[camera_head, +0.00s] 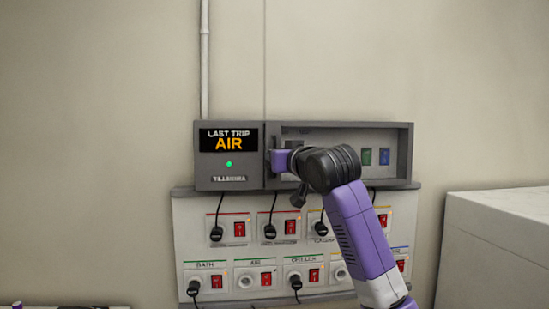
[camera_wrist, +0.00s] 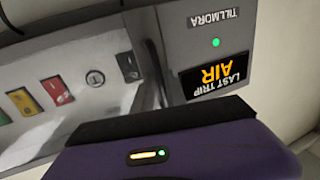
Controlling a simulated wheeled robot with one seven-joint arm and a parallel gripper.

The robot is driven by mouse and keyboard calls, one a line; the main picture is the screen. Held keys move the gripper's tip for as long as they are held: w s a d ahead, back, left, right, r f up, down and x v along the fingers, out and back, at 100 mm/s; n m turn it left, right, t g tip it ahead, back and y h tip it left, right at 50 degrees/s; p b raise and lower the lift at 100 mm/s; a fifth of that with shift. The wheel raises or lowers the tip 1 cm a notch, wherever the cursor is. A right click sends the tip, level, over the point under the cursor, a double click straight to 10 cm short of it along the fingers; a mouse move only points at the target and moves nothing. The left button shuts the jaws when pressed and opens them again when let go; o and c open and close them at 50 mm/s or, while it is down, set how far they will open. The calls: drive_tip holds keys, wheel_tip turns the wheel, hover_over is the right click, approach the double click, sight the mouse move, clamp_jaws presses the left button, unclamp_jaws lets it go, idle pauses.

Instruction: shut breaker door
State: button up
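The breaker box (camera_head: 340,125) is a grey wall box whose right part shows as a recess, with a green switch (camera_head: 367,156) and a blue switch (camera_head: 384,156) at its right side. I cannot clearly make out the door panel; a dark upright strip (camera_wrist: 156,75) beside the recess in the wrist view may be its edge. My gripper (camera_head: 276,161) is at the left edge of the recess, next to the display part. Its purple body with a black band (camera_wrist: 160,118) fills the lower wrist view. The fingers are hidden, so contact and opening cannot be told.
The display (camera_head: 229,141) reads "LAST TRIP AIR" above a green light. Below the box, a pale panel (camera_head: 190,245) carries several red switches and black plugs with cables. A pale cabinet (camera_head: 495,245) stands at the right. The wall left of the box is clear apart from a conduit (camera_head: 204,60).

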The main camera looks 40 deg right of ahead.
drive_tip(key=b+v, duration=0.1)
drive_tip(key=v, duration=0.6)
drive_tip(key=shift+s+a, duration=0.15)
drive_tip(key=shift+r, duration=0.1)
